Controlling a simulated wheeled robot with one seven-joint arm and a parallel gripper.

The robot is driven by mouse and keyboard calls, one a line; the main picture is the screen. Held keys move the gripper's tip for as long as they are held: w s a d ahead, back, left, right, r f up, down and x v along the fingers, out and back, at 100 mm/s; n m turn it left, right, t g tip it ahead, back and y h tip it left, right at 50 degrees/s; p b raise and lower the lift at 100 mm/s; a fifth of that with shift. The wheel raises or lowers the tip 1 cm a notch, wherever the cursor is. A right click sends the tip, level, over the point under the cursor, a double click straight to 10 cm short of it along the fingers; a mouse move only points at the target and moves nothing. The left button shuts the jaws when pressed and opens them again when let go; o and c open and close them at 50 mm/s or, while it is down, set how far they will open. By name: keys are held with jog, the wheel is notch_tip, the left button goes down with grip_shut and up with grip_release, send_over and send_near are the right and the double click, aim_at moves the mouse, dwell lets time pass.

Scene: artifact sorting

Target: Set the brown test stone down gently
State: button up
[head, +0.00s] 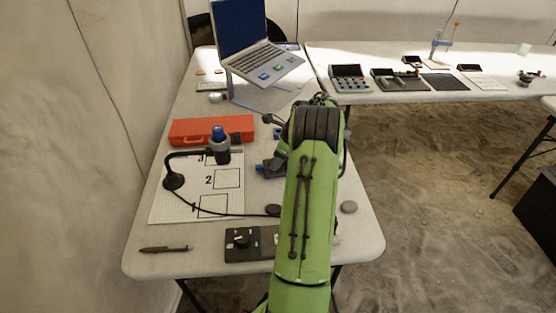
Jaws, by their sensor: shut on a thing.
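I cannot make out the brown test stone in the head view. My green arm reaches up over the table and hides the area behind it. My gripper does not show clearly; the arm covers the place where it would be. A white sheet (184,205) with numbered squares lies on the table left of my arm. Its square marked 2 (227,179) is bare.
A gooseneck device (173,181) stands on the sheet, its head over the upper squares. Around it are a red case (196,131), a pen (164,249), a black control box (243,245), a grey disc (349,207) and a laptop (262,58). Blue-and-dark parts (264,168) show beside my arm.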

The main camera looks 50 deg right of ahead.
jog(key=o, duration=1.1)
jog(key=shift+f, duration=0.15)
jog(key=p+v, duration=0.5)
jog(key=v, duration=0.7)
jog(key=w+a+r+n, duration=0.3)
jog(key=a+r+n, duration=0.3)
jog(key=a, duration=0.5)
jog(key=w+a+r+n, duration=0.3)
jog(key=a+r+n, duration=0.35)
jog(key=a, duration=0.45)
jog(key=s+a+r+n+h, duration=0.1)
jog(key=s+a+n, duration=0.25)
jog(key=a, duration=0.25)
jog(key=s+a+r+n, duration=0.2)
jog(key=a+n, duration=0.3)
jog(key=a, duration=0.2)
jog(key=s+a+f+n, duration=0.1)
jog(key=s+a+n, duration=0.1)
jog(key=s+n, duration=0.1)
jog(key=s+a+f+n, duration=0.1)
jog(key=s+a+n, duration=0.1)
jog(key=s+n, duration=0.2)
jog(key=s+a+f+n+t, duration=0.1)
jog(key=s+a+n, duration=0.1)
jog(key=s+n, duration=0.2)
jog(key=shift+s+a+f, duration=0.1)
jog(key=shift+s+a, duration=0.2)
jog(key=shift+s, duration=0.2)
